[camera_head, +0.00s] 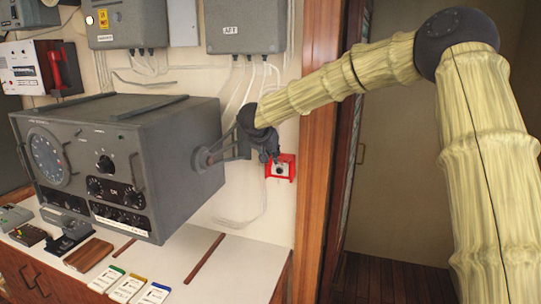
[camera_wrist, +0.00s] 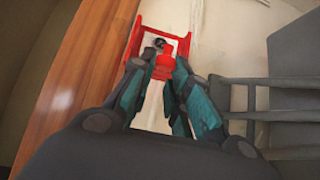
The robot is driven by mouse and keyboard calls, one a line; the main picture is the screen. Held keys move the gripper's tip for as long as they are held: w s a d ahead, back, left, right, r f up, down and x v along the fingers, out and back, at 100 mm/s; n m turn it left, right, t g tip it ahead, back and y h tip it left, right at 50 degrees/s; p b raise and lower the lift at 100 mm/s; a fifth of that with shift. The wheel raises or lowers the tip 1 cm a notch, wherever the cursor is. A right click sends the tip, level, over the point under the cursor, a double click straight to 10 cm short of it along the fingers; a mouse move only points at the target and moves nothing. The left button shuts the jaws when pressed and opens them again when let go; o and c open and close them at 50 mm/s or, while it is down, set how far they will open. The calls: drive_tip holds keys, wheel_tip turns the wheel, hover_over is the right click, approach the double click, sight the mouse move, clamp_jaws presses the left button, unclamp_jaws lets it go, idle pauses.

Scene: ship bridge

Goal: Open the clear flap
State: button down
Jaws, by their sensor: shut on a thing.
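The small red wall unit (camera_head: 291,161) is mounted on the white wall, left of the wooden post. It has a pale face with a dark round spot. In the wrist view its red frame (camera_wrist: 152,20) shows beyond the fingertips. My gripper (camera_head: 270,157) reaches it from the upper left and covers part of it. In the wrist view my gripper (camera_wrist: 164,52) is closed around a red piece (camera_wrist: 163,68) in front of the unit, seemingly the tab of the clear flap. The clear pane itself is hard to make out, so its angle cannot be told.
A grey radio set (camera_head: 130,150) stands close on the left, its side bracket (camera_head: 212,154) beside my gripper. Grey boxes (camera_head: 247,28) and cables hang above. The wooden post (camera_head: 318,130) is just right of the unit; an open doorway lies beyond.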

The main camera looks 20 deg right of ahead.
drive_tip(key=c, duration=1.3)
unclamp_jaws()
drive_tip(key=shift+s+f, duration=0.1)
drive_tip(key=shift+c, duration=0.2)
drive_tip(key=shift+s+a+r, duration=0.1)
drive_tip(key=shift+a+r, duration=0.1)
drive_tip(key=shift+r, duration=0.15)
drive_tip(key=v, duration=1.1)
drive_tip(key=shift+s, duration=0.1)
